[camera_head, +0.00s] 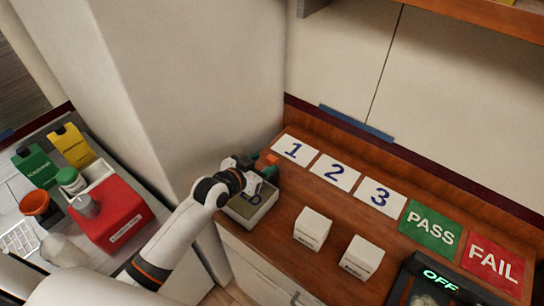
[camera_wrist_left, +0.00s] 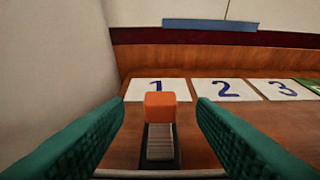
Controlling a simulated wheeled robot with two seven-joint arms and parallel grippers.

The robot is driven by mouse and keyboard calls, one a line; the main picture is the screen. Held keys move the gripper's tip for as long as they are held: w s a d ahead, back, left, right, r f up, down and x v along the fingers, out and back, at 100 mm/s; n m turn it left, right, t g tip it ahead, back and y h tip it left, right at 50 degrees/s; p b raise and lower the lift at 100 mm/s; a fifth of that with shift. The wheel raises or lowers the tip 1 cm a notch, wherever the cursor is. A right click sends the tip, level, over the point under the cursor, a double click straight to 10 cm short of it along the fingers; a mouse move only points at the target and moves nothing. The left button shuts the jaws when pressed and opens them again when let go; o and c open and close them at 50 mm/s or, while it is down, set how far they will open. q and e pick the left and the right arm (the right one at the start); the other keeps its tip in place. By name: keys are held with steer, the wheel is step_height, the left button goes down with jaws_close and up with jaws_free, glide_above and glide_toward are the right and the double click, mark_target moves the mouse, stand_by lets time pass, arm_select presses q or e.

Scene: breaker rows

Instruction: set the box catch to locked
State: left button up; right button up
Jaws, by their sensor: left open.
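The box catch shows in the left wrist view as an orange block (camera_wrist_left: 160,101) at the end of a ridged grey strip (camera_wrist_left: 160,142) in a dark slot. My left gripper (camera_wrist_left: 160,112) is open, with one green finger on each side of the orange block and a gap on both sides. In the head view my left gripper (camera_head: 265,169) is over the far part of a small pale box (camera_head: 262,214) on the wooden counter and hides much of it. Only the end of a blue label on the box shows, so I cannot read the catch's setting. My right gripper is not in view.
Cards 1 (camera_head: 295,150), 2 (camera_head: 333,173) and 3 (camera_head: 380,197), a green PASS card (camera_head: 431,228) and a red FAIL card (camera_head: 493,263) lie along the back. Two white blocks (camera_head: 312,228) (camera_head: 361,257) stand in front. A pale wall corner (camera_head: 205,90) rises close to my left arm.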

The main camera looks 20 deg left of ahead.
mark_target(270, 161)
arm_select(q)
steer(key=x, duration=0.4)
steer(key=shift+w+d+f, duration=0.1)
steer(key=shift+w+f, duration=0.05)
steer(key=shift+w, duration=0.2)
steer(key=shift+w+f, duration=0.1)
steer(key=shift+w, duration=0.1)
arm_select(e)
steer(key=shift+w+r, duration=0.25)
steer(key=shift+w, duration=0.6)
arm_select(q)
steer(key=shift+c, duration=0.3)
jaws_close()
steer(key=shift+s+p, duration=0.5)
steer(key=shift+s+a, duration=0.2)
steer(key=shift+s, duration=0.3)
steer(key=shift+s+a, duration=0.25)
steer(key=shift+s, duration=0.3)
steer(key=shift+o, duration=0.3)
jaws_free()
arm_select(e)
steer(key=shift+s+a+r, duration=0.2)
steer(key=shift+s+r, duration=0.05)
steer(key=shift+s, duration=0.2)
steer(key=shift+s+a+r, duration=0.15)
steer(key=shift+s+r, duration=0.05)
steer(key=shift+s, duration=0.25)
